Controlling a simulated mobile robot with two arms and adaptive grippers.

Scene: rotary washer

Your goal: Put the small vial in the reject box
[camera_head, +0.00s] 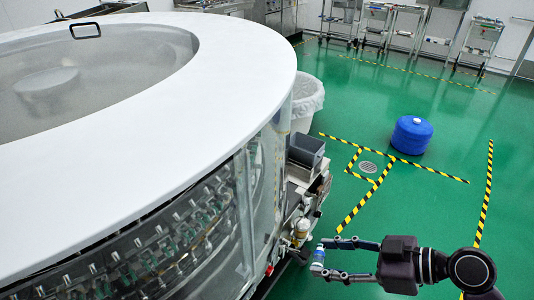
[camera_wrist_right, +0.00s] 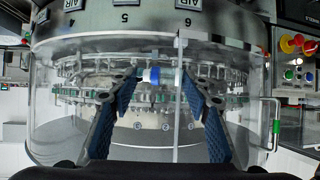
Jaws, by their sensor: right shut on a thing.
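My right gripper (camera_head: 322,260) reaches in from the right in the head view, its fingers shut on the small vial (camera_head: 317,262). The vial is clear and white with a blue part, and is held off the floor beside the washer. In the right wrist view the vial (camera_wrist_right: 155,75) lies crosswise between the two fingertips (camera_wrist_right: 158,82). A dark grey open box (camera_head: 306,149) is mounted on the washer's side, beyond my gripper; I cannot read a label on it. My left gripper is not in view.
The large round washer (camera_head: 245,75) with a white rim fills the left. A bin with a clear liner (camera_head: 305,100) stands behind the grey box. Fittings (camera_head: 301,228) stick out near my gripper. A blue round container (camera_head: 411,136) stands on the open green floor.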

